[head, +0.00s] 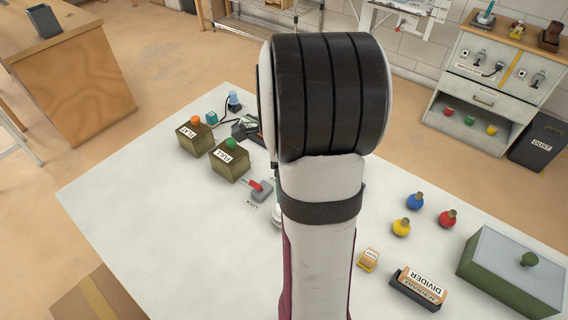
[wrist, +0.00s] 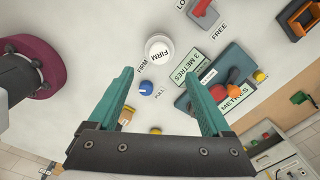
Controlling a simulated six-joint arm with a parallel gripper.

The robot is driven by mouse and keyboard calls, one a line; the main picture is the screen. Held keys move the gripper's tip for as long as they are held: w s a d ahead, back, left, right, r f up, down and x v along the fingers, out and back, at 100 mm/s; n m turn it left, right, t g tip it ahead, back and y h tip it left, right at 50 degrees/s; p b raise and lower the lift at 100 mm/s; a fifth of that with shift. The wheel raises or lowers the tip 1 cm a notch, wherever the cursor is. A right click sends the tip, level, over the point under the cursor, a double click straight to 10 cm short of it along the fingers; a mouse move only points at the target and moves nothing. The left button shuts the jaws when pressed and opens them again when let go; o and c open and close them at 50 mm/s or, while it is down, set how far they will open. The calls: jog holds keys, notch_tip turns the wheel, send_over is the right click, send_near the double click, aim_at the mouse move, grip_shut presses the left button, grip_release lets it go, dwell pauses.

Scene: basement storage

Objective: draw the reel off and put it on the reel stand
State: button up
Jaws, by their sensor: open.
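I cannot make out the reel or the reel stand for certain in either view. In the wrist view my gripper (wrist: 159,80) is open, its two teal fingers apart with nothing between them. A white round knob marked FIRM (wrist: 159,47) and a blue knob (wrist: 146,89) by the word PULL lie beyond the fingers. There my arm hides the gripper.
Boxes with an orange knob (head: 195,121) and a green knob (head: 231,143) stand left of my arm. Right are several coloured knobbed pieces (head: 415,201), a DIVIDER holder (head: 417,290) and a green lidded box (head: 510,270). The table's left front is clear.

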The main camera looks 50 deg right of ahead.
notch_tip(320, 180, up, 6)
dwell(0.8)
jog(key=a+r+n, duration=0.2)
jog(key=a+n, duration=0.5)
jog(key=a, duration=0.4)
jog(key=s+a+f+n+y, duration=0.1)
jog(key=s+a+n, duration=0.4)
jog(key=a+n, duration=0.3)
jog(key=s+a+f+n, duration=0.1)
jog(key=s+a+n, duration=0.4)
jog(key=a+n, duration=0.4)
jog(key=shift+s+a+n+y, duration=0.25)
jog(key=shift+s+n+y, duration=0.05)
jog(key=shift+s+y, duration=0.1)
jog(key=shift+w, duration=0.1)
